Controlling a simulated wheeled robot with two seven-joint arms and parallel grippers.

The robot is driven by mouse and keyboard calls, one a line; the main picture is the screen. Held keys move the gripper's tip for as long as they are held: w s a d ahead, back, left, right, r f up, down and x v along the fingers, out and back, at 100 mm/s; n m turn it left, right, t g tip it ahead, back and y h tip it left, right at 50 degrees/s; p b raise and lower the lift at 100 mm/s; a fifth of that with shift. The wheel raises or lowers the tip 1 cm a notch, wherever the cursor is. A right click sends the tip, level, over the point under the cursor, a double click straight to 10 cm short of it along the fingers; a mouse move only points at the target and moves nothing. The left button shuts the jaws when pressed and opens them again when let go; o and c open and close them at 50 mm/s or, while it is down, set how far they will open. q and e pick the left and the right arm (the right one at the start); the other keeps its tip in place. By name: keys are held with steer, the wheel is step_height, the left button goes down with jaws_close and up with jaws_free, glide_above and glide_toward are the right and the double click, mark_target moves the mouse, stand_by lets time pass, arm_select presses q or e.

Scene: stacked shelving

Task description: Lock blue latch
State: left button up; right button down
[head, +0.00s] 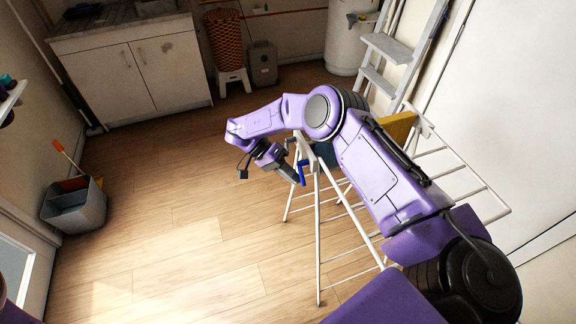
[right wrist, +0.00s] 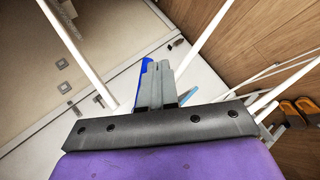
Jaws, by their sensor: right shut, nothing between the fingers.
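The blue latch (head: 301,171) is on the white drying rack (head: 318,230), near the top of its legs in the head view. A strip of blue also shows in the right wrist view (right wrist: 146,66), just left of the fingers and partly hidden by them. My right gripper (head: 294,179) is shut and empty, its fingertips right beside the blue latch. The fingers show together in the right wrist view (right wrist: 160,68). I cannot tell whether they touch the latch. My left gripper is not in view.
Behind are a white cabinet (head: 140,75), a wicker basket (head: 223,38) on a white stool (head: 233,80), and a ladder (head: 388,48). A grey bucket (head: 75,207) stands at the left. The wooden floor (head: 190,190) between is clear.

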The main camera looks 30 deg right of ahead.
stand_by(0.6)
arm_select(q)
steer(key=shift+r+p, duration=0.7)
arm_select(e)
steer(key=shift+r, duration=0.8)
steer(key=shift+f, duration=0.1)
